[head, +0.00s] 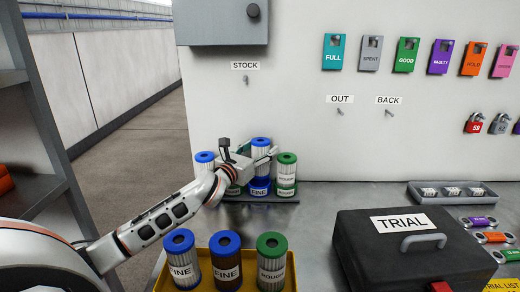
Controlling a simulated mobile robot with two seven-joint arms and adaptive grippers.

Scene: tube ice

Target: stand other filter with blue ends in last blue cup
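A white filter with a blue end (262,145) stands upright over a blue cup labelled FINE (259,187) on the bench stand. My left gripper (264,157) is at this filter and covers its middle; I cannot tell whether its fingers grip it. Another blue-ended filter (204,157) stands at the left of the stand, its lower part hidden by my arm. A white blue-ended FINE filter (181,268) and a brown blue-ended FINE filter (227,268) stand in the yellow crate (158,277). My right gripper is not in view.
A green-ended filter (287,172) stands at the right of the stand, close to my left gripper. Another green-ended filter (271,266) is in the crate. A black TRIAL case (375,255) fills the right front. The bench between stand and case is clear.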

